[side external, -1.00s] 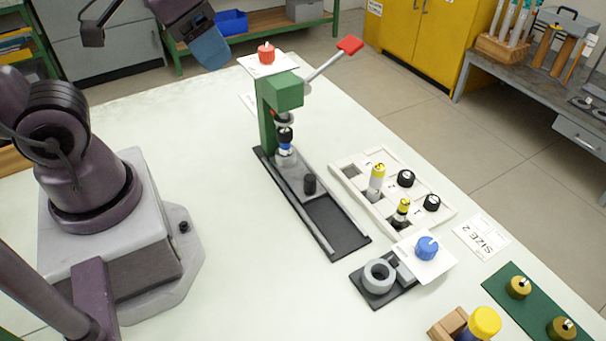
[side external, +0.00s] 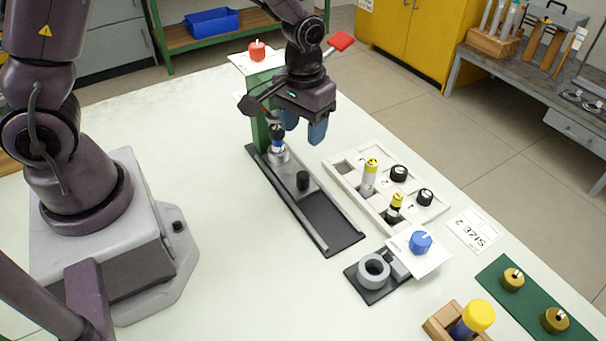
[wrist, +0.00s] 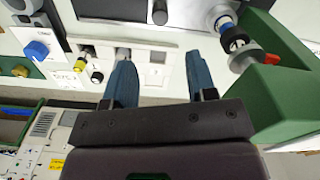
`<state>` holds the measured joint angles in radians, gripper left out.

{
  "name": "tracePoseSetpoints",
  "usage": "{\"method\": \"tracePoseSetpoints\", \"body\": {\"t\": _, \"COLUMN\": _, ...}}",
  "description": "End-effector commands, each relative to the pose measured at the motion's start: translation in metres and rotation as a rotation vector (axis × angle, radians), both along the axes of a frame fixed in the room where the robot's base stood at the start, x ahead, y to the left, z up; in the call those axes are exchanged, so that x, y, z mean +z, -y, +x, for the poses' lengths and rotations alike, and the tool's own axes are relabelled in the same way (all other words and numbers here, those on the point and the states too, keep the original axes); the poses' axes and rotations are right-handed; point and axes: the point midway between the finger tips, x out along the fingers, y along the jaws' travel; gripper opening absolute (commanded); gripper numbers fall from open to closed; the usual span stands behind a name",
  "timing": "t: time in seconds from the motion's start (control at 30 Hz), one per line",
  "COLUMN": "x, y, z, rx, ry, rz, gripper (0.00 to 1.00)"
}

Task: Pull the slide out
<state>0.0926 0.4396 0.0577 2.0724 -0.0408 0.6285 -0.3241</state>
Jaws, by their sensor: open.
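The slide (side external: 291,171) is a grey plate in a dark rail track (side external: 328,218), with a black knob (side external: 303,181) upright near its front end. It sits at the back of the track under the green press (side external: 259,130), with a blue-banded piece (side external: 278,146) standing on it. My gripper (side external: 304,131) has blue fingers pointing down, open and empty, above and behind the knob, apart from it. In the wrist view the fingers (wrist: 158,62) are spread, and the knob (wrist: 160,13) and slide (wrist: 190,11) show at the top edge.
A white tray (side external: 408,212) with yellow-topped and black-capped pieces lies right of the track. A grey ring fixture (side external: 373,270) is near the track's front end. The press's red-tipped lever (side external: 341,41) sticks out behind my gripper. The front of the track is empty.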

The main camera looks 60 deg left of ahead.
Motion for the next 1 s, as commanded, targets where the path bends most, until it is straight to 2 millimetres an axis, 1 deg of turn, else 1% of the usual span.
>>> {"method": "tracePoseSetpoints", "body": {"t": 0.17, "x": -0.028, "y": 0.0, "z": -0.002, "rx": 0.0, "ry": -0.007, "rz": 0.0, "gripper": 0.52}}
{"method": "tracePoseSetpoints", "body": {"t": 0.4, "x": -0.079, "y": 0.0, "z": -0.002, "rx": -0.002, "ry": -0.008, "rz": -0.001, "gripper": 0.52}}
{"method": "tracePoseSetpoints", "body": {"t": 0.5, "x": -0.097, "y": 0.0, "z": -0.002, "rx": -0.002, "ry": -0.007, "rz": 0.0, "gripper": 0.52}}
{"method": "tracePoseSetpoints", "body": {"t": 0.6, "x": -0.11, "y": 0.0, "z": -0.001, "rx": -0.002, "ry": -0.005, "rz": -0.001, "gripper": 0.52}}
{"method": "tracePoseSetpoints", "body": {"t": 0.7, "x": -0.119, "y": 0.0, "z": -0.001, "rx": -0.002, "ry": -0.004, "rz": 0.0, "gripper": 0.52}}
{"method": "tracePoseSetpoints", "body": {"t": 0.8, "x": -0.123, "y": 0.0, "z": -0.001, "rx": -0.003, "ry": -0.002, "rz": -0.001, "gripper": 0.52}}
{"method": "tracePoseSetpoints", "body": {"t": 1.0, "x": -0.124, "y": 0.0, "z": -0.001, "rx": -0.003, "ry": -0.002, "rz": -0.001, "gripper": 0.52}}
